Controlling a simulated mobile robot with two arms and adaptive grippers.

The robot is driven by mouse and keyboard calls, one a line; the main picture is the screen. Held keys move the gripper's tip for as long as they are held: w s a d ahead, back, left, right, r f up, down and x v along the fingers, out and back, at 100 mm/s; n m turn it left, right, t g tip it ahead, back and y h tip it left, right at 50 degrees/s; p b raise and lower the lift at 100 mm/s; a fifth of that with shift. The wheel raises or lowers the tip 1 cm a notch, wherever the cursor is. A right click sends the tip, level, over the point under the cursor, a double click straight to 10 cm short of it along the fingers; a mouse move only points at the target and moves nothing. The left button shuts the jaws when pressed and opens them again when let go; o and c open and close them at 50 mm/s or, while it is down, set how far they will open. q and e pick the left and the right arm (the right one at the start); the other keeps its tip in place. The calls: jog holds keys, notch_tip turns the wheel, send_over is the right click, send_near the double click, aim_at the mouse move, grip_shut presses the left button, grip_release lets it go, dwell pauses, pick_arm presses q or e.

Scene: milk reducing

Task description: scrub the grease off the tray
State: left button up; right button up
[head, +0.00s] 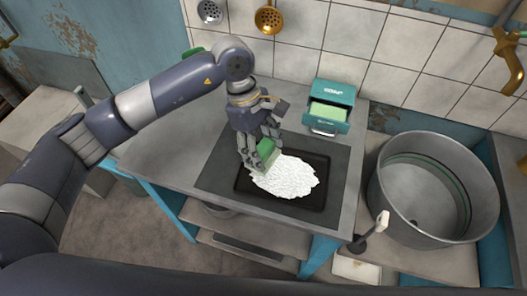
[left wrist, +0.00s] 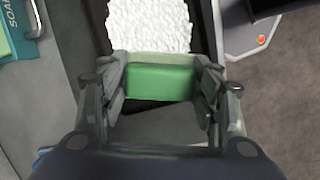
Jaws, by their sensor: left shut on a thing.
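A dark tray (head: 313,200) lies on a dark mat on the grey table. A white, foamy or lumpy patch (head: 286,178) covers much of its middle and also shows at the top of the left wrist view (left wrist: 150,25). My left gripper (head: 262,160) is shut on a green soap-like block (left wrist: 160,83), held by its two ends. In the head view the block sits at the upper left edge of the white patch, low over the tray; I cannot tell whether it touches. My right gripper is not in view.
A teal box (head: 336,92) with an open drawer holding a green block (head: 327,112) stands behind the tray. A large metal tub (head: 440,185) stands to the right. A brush-like tool (head: 372,235) is near the table's front right corner.

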pick_arm(q)
jog(key=shift+r+p, duration=0.3)
jog(key=shift+r, duration=1.05)
jog(key=shift+a, duration=0.1)
